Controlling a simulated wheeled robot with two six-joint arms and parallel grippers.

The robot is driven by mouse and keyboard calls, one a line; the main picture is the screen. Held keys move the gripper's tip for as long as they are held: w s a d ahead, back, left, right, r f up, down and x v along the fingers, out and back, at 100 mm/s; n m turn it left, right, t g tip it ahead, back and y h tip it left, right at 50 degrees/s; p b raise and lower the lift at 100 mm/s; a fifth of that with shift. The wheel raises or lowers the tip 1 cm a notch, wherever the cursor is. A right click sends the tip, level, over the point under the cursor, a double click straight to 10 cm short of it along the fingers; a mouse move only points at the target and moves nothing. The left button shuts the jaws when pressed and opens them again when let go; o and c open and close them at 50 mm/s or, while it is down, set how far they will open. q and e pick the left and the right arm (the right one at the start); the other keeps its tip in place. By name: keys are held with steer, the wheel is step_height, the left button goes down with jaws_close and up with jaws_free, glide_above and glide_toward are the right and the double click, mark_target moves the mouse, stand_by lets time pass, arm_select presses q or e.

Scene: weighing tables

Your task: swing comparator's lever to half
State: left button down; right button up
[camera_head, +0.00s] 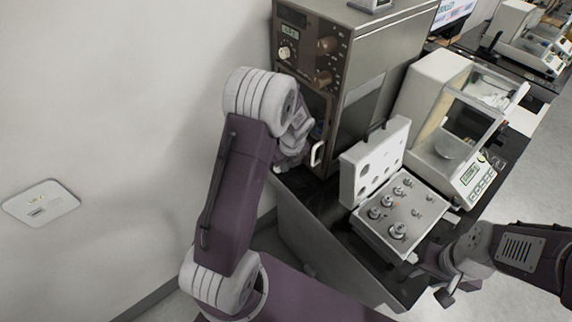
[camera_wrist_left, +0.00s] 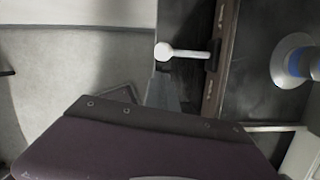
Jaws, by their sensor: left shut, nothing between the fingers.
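The comparator (camera_head: 350,70) is a tall brown and grey cabinet with a display, knobs and a dark front opening. In the left wrist view a white lever (camera_wrist_left: 185,53) with a round knob sticks out leftward from the comparator's brown frame (camera_wrist_left: 222,60), nearly level in the picture. My left gripper (camera_head: 282,166) is shut and empty beside the comparator's lower front, partly hidden by its own wrist.
An open weight case (camera_head: 382,230) with several metal weights stands on the dark table (camera_head: 315,225). A white balance (camera_head: 440,115) with a glass chamber is behind it. A blue-ringed pale object (camera_wrist_left: 297,62) is inside the comparator. The wall (camera_head: 120,90) is close on the left.

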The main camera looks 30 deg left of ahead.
arm_select(q)
steer(key=x, duration=0.4)
steer(key=shift+a+f+b, duration=0.2)
steer(key=shift+f+b, duration=0.15)
steer(key=shift+f, duration=0.25)
steer(key=shift+w+a+f, duration=0.1)
steer(key=shift+w+f, duration=0.1)
steer(key=shift+f, duration=0.1)
